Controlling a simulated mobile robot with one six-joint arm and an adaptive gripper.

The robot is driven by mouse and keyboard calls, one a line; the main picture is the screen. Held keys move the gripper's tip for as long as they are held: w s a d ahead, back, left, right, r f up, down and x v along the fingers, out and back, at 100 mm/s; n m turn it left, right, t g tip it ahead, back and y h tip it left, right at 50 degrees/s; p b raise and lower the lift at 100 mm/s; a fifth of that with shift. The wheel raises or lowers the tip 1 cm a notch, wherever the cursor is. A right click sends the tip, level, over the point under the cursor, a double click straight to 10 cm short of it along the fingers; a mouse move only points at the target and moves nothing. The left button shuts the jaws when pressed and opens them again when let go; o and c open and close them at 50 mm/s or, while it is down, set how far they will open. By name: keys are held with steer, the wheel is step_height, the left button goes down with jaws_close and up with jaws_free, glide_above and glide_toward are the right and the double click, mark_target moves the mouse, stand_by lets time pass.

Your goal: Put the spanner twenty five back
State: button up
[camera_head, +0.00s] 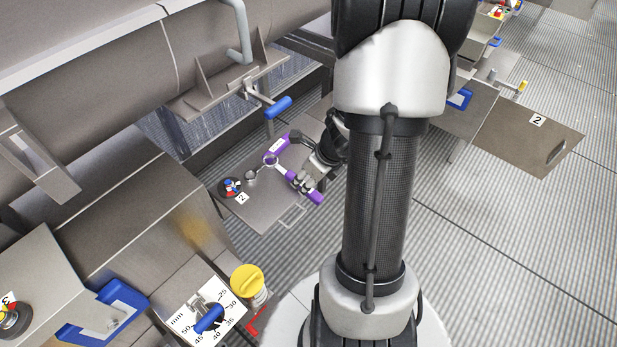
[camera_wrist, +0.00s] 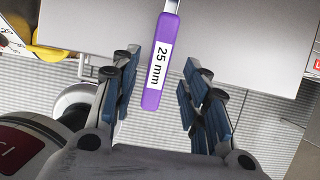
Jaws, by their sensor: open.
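The spanner twenty five has a purple handle (camera_wrist: 160,65) with a white "25 mm" label in the wrist view. It lies on a grey metal plate (camera_wrist: 240,45), with the handle end reaching past the plate's edge. My gripper (camera_wrist: 160,80) is open, with its blue-padded fingers on either side of the handle and visible gaps on both sides. In the head view my gripper (camera_head: 305,180) is at the plate's right edge, by the purple handle (camera_head: 316,197). A ring-shaped spanner end (camera_head: 270,160) lies on the plate. The fingers partly hide the handle.
A second purple piece with a white label (camera_head: 276,147) is on the plate's far side. A round dial (camera_head: 231,187) sits at the plate's left. A yellow knob (camera_head: 247,280) stands lower down.

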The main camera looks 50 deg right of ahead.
steer(key=shift+r+p, duration=0.35)
steer(key=shift+r, duration=0.15)
steer(key=p+v, duration=0.7)
steer(key=v, duration=0.5)
steer(key=shift+p, duration=0.3)
